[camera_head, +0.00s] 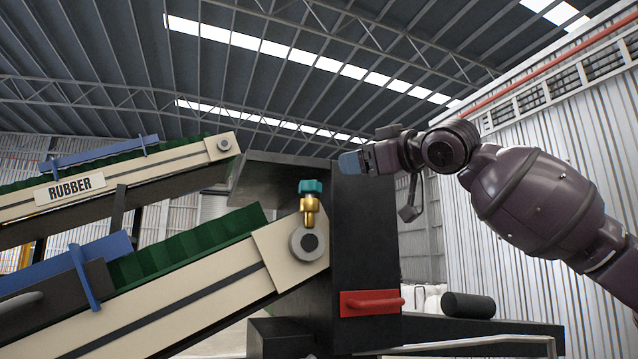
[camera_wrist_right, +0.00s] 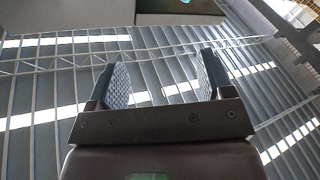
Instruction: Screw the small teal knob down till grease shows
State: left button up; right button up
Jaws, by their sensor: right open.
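The small teal knob (camera_head: 311,187) sits upright on top of a brass grease cup (camera_head: 310,211). The cup stands on the round end bearing (camera_head: 309,243) of the lower cream conveyor. No grease shows from this side. My right gripper (camera_head: 350,162) is to the right of the knob and a little higher, apart from it, in front of the dark upright box. In the right wrist view the two fingers (camera_wrist_right: 162,82) stand wide apart with nothing between them. The knob does not show in that view. My left gripper is not in view.
A dark upright box (camera_head: 365,235) with a red handle (camera_head: 371,303) stands right of the cup. The lower conveyor (camera_head: 190,305) and its blue side guard (camera_head: 70,262) fill the lower left. An upper conveyor bears a RUBBER sign (camera_head: 70,189). The space directly above the knob looks clear.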

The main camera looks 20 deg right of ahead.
aim_at(318, 182)
jog(key=w+a+m+p, duration=0.1)
jog(key=w, duration=0.1)
jog(key=w+a+f+m+g+p, duration=0.1)
jog(key=w+a, duration=0.1)
jog(key=w, duration=0.1)
jog(key=w+a+f+m, duration=0.1)
jog(key=w+a+m, duration=0.1)
jog(key=w, duration=0.1)
jog(key=shift+w+a+f+g+p, duration=0.15)
jog(key=shift+w+a+g+p, duration=0.1)
jog(key=shift+g+p, duration=0.15)
jog(key=shift+w+a, duration=0.35)
jog(key=shift+w, duration=0.25)
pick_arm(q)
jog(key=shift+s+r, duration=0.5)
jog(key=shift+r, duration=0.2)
pick_arm(e)
jog(key=c, duration=0.9)
jog(key=shift+f, duration=0.1)
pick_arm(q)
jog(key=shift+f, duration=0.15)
